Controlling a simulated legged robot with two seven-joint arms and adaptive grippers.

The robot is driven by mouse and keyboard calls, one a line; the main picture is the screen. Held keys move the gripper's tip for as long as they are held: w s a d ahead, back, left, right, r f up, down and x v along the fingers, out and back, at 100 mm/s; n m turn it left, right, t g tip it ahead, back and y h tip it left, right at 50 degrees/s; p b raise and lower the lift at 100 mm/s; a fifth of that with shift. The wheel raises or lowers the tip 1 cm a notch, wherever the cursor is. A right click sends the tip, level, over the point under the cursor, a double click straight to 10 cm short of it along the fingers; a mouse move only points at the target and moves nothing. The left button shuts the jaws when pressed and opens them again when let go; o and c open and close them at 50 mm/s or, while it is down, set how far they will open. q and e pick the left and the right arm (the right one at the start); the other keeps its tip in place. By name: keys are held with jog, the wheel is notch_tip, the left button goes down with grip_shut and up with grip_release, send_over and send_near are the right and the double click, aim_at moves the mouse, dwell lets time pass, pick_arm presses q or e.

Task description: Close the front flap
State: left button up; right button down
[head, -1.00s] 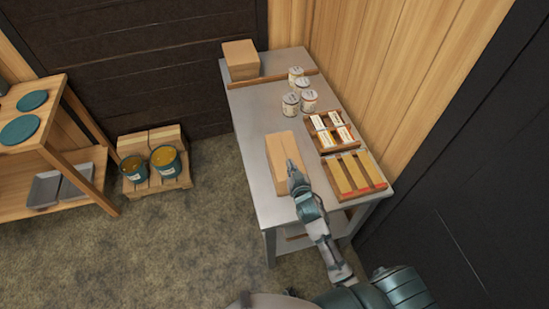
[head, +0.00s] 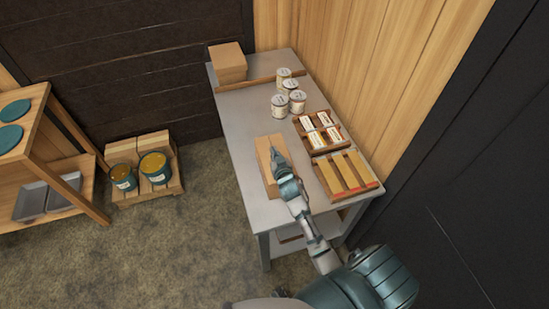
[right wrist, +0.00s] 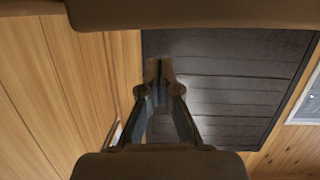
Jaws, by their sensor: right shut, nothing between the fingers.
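A tan cardboard box (head: 264,172) sits on the grey table (head: 236,133), near its left edge. Its front flap cannot be told apart from the rest of the top at this size. My right gripper (head: 275,151) reaches over the box from the front right and hides part of it. Its fingers are shut and empty; whether they touch the box is unclear. The right wrist view shows the shut fingers (right wrist: 160,72) against a dark wall panel, with no box visible. My left gripper is not in view.
Several white cans (head: 280,105) stand right of and behind the box. Two wooden trays (head: 311,146) line the right edge. A closed carton (head: 228,63) stands at the back. A wooden rack (head: 85,163) and a pallet with two pails (head: 154,167) are on the left.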

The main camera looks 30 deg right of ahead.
aim_at(268, 158)
jog(key=f, duration=0.2)
jog(key=shift+s+d+f, duration=0.15)
jog(key=shift+s+f, duration=0.05)
jog(key=shift+f, duration=0.2)
jog(key=shift+d+f, duration=0.3)
jog(key=shift+f, duration=0.15)
jog(key=shift+d+f, duration=0.1)
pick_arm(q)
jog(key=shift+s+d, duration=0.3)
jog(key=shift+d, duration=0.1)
